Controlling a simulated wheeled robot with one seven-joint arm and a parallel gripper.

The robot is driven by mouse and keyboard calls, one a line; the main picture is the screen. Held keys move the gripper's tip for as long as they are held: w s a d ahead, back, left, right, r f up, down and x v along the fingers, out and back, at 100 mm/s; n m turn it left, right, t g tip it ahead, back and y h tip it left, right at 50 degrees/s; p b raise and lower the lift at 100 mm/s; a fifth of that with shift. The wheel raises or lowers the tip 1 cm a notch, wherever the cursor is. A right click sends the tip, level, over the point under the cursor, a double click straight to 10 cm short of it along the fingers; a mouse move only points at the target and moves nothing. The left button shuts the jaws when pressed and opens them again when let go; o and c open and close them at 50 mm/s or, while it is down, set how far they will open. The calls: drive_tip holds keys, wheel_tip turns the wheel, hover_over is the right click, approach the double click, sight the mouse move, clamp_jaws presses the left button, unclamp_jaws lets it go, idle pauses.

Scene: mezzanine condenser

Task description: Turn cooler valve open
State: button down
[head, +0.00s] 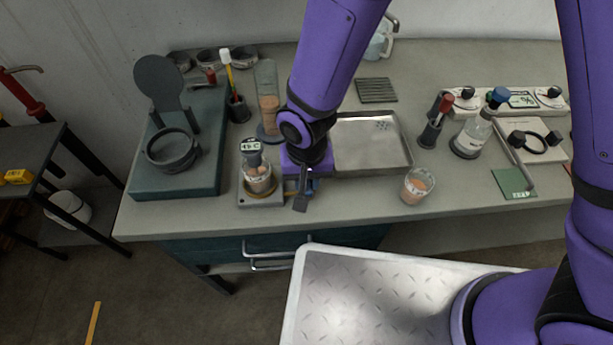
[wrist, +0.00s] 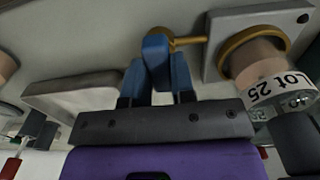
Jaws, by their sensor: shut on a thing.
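The cooler (head: 262,200) is a grey square plate with a brass ring, on the bench's front edge left of my gripper. A labelled jar (head: 258,177) stands in the ring; its "Lot 25" label reads in the wrist view (wrist: 278,90). A brass pipe (wrist: 188,41) runs from the plate to the blue valve handle (wrist: 156,52). My gripper (head: 302,196) reaches down beside the cooler. In the wrist view its two blue fingers (wrist: 158,82) are shut on the handle, one on each side. In the head view my gripper largely hides the valve, and its angle cannot be told.
A tall glass cylinder (head: 267,95) stands behind the cooler. A dark stand with a ring (head: 172,150) is at the left. Drawer handles (head: 275,250) project below the bench.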

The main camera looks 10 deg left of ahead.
drive_tip(key=n, duration=0.7)
drive_tip(key=shift+n, duration=0.3)
drive_tip(key=n, duration=0.6)
drive_tip(key=shift+n, duration=0.4)
drive_tip(key=c, duration=1)
unclamp_jaws()
drive_tip(key=shift+o, duration=0.2)
drive_tip(key=shift+r, duration=0.1)
